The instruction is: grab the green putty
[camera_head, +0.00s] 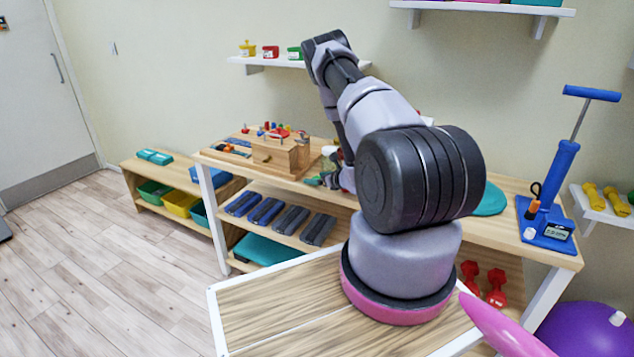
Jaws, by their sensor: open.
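A small green tub (294,53) sits at the right of the visible row on the white wall shelf, partly behind my raised arm; I cannot tell whether it holds putty. A small green item (313,181) lies on the wooden table, right by my gripper, too small to identify surely. My gripper (330,181) is low over the tabletop behind my upper arm and is mostly hidden. It is open, and nothing is visibly held.
A wooden box (280,155) with small coloured pieces stands left of my gripper. A red tub (270,52) sits on the wall shelf (262,62). A blue pump-like device (549,200) and a teal disc (491,200) are on the table's right.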

